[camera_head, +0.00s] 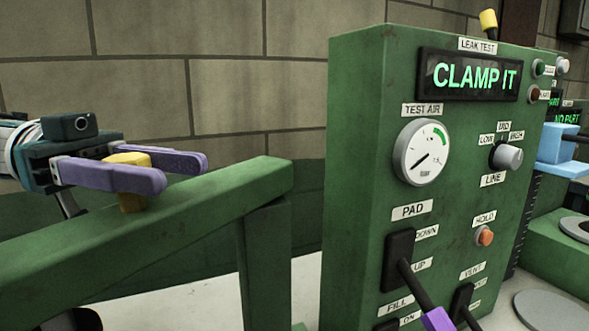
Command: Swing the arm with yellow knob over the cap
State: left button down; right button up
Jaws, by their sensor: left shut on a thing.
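The green arm (215,192) is a thick beam that runs from the lower left up to a blunt end near the picture's middle. Its yellow knob (132,203) stands upright on top of the beam. My left gripper (180,168), with purple fingers, comes in from the left and is shut on the yellow knob, one finger on each side. The fingers hide part of the knob. I cannot make out the cap in this view. My right gripper is not in view.
A green leak test cabinet (350,150) stands right of the arm's end, with a gap between. Its display (468,75) reads "CLAMP IT". A black PAD lever (415,287) with a purple end sticks out in front. A brick wall (210,80) is behind.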

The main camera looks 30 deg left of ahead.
pick_arm(q)
jog(key=shift+c, duration=2.2)
grip_release()
jog(key=shift+a, duration=0.1)
jog(key=shift+a+f, duration=0.15)
jog(key=shift+a, duration=0.1)
jog(key=s+a+b, duration=0.1)
jog(key=a+b, duration=0.5)
jog(key=a, duration=0.3)
jog(key=shift+a, duration=0.2)
jog(key=shift+s, duration=0.15)
